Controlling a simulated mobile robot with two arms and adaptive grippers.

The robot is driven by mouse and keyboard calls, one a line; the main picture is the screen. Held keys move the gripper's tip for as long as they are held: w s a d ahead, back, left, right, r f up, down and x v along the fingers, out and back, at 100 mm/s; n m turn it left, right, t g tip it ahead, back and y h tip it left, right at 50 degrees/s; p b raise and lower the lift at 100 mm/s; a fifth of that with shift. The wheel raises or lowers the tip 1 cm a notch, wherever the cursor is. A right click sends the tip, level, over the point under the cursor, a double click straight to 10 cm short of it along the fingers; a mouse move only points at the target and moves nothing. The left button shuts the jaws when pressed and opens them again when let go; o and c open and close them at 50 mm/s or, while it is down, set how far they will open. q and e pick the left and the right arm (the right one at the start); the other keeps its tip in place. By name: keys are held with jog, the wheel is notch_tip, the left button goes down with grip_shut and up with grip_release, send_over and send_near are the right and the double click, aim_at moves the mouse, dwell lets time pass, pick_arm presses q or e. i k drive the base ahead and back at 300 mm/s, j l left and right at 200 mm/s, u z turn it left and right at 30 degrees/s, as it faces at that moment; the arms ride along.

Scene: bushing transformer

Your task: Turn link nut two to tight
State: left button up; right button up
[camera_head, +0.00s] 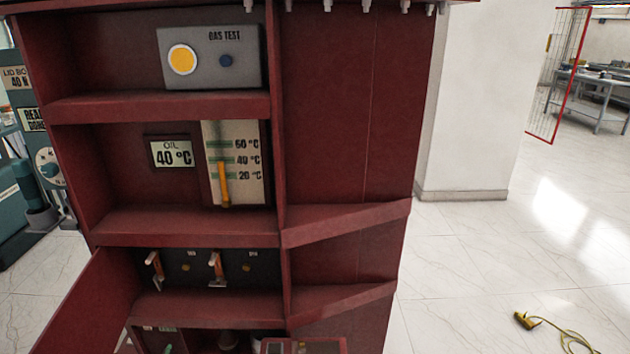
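Neither of my grippers is in view. A dark red cabinet (330,130) fills the left and middle of the view. In its lower compartment, a black panel (200,275) carries a left orange-and-grey lever-like part (155,270) and a right one (217,268). A small yellowish round part sits beside each, under labels too small to read. I cannot tell which part, if any, is link nut two. Below, a bottom compartment (158,340) is cut off by the lower edge, and its contents are partly hidden.
Above are a grey gas test box (210,57), an oil display (172,152) reading 40 °C and a temperature scale (236,165). An open red door (85,310) stands at lower left. A yellow corded object (524,320) lies on the otherwise open floor at right.

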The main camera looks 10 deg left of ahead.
aim_at(156, 278)
jog(key=u, duration=1.4)
